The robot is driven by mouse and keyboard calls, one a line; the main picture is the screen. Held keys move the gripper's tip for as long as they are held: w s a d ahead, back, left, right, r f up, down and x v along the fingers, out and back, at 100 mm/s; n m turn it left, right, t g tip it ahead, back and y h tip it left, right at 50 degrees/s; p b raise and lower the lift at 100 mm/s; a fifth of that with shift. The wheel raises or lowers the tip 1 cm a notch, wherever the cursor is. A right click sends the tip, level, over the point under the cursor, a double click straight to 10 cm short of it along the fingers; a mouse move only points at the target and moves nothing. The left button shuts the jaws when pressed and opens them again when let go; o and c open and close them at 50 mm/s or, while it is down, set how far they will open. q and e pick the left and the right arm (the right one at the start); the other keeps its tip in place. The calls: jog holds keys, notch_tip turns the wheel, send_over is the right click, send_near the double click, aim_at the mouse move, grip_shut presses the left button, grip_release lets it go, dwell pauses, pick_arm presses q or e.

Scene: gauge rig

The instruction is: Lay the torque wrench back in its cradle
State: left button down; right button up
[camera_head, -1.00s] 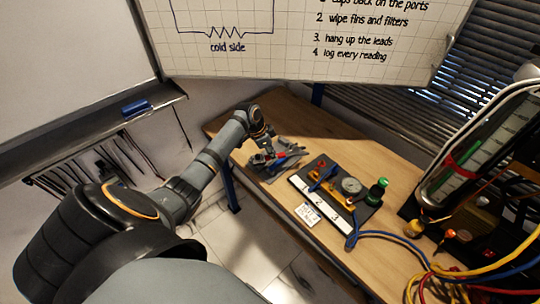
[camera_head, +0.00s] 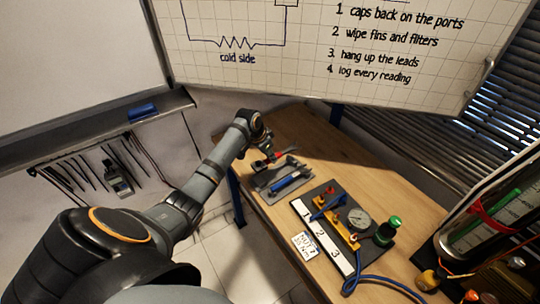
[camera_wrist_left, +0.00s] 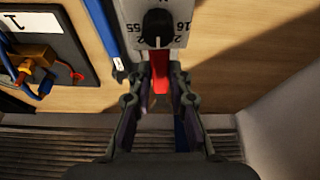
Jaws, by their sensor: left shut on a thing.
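A blue-handled tool (camera_head: 289,181), which looks like the torque wrench, lies on a grey tray-like cradle (camera_head: 268,182) on the bench. In the left wrist view a blue bar (camera_wrist_left: 103,35) with a pale tip runs beside a light grey dial plate (camera_wrist_left: 130,12) with a black knob. My left gripper (camera_head: 268,153) is at the tray's far side. In the left wrist view its fingers (camera_wrist_left: 160,92) are shut on a red tab (camera_wrist_left: 160,72) just below the knob. I cannot tell what the tab belongs to. My right gripper is out of view.
A numbered board with a pressure gauge (camera_head: 360,221), orange fittings and a green-capped part (camera_head: 387,230) stands right of the tray. A note card (camera_head: 304,245) lies beside it. Blue hose and a cylinder rig fill the right. Bare bench (camera_head: 300,140) lies behind the tray.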

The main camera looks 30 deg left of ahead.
pick_arm(q)
jog(key=shift+s+f+b, duration=0.1)
jog(key=shift+f+b, duration=0.35)
jog(key=shift+f, duration=0.15)
notch_tip(320, 180, down, 3)
jog(key=shift+r+b, duration=0.1)
jog(key=shift+b, duration=0.6)
jog(key=shift+f, duration=0.65)
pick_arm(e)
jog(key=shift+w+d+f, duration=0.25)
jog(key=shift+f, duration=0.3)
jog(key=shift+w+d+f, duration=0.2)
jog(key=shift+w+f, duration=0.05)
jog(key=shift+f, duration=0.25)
pick_arm(q)
jog(key=shift+r, duration=0.1)
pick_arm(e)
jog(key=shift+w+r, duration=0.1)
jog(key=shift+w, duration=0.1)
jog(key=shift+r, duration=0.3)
pick_arm(q)
jog(key=shift+p, duration=0.3)
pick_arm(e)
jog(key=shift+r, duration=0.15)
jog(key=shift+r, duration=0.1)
